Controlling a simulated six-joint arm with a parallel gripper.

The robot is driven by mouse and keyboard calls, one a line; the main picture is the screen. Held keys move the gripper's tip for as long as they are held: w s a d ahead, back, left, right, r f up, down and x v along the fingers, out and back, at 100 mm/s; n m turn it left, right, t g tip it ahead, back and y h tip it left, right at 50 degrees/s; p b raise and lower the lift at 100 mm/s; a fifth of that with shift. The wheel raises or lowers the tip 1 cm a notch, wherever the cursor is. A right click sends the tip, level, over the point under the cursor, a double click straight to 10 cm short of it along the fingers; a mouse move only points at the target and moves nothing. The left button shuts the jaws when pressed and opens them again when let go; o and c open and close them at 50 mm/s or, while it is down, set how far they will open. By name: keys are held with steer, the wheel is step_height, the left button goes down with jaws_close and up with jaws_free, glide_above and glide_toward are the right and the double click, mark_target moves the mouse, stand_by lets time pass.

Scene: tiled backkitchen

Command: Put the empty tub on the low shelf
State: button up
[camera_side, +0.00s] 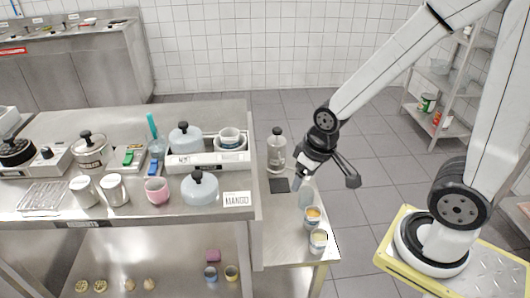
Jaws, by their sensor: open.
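My gripper (328,178) is open, with its fingers spread above the low steel side table (278,240). Nothing shows between the fingers. Below and left of it, a small tub with an orange inside (313,217) stands on the side table. A second tub with a pale inside (318,242) stands nearer the table's front corner; I cannot tell if it is empty. A pale translucent bottle-like thing (306,194) stands just behind the orange one, close under the gripper. The low shelf (165,270) under the main counter holds a blue tub (210,274) and a yellow tub (232,273).
The main counter (135,212) is crowded with a kettle-like pot (200,188), cups, a white tray (205,162) and a MANGO card (237,199). A grey pump bottle (276,152) stands at the side table's back. A rack (445,125) stands at the right.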

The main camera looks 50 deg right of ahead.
steer(key=shift+w, duration=0.15)
steer(key=n+t+y, duration=0.4)
steer(key=n+y, duration=0.2)
steer(key=n, duration=0.3)
glide_toward(229, 139)
steer(key=shift+w+a+f, duration=0.15)
steer(key=shift+a+f, duration=0.55)
steer(key=shift+f, duration=0.2)
steer(key=shift+w+d+r, duration=0.1)
steer(key=shift+w+d, duration=0.3)
steer(key=shift+w, duration=0.2)
steer(key=shift+x, duration=1.35)
steer(key=shift+x, duration=2.6)
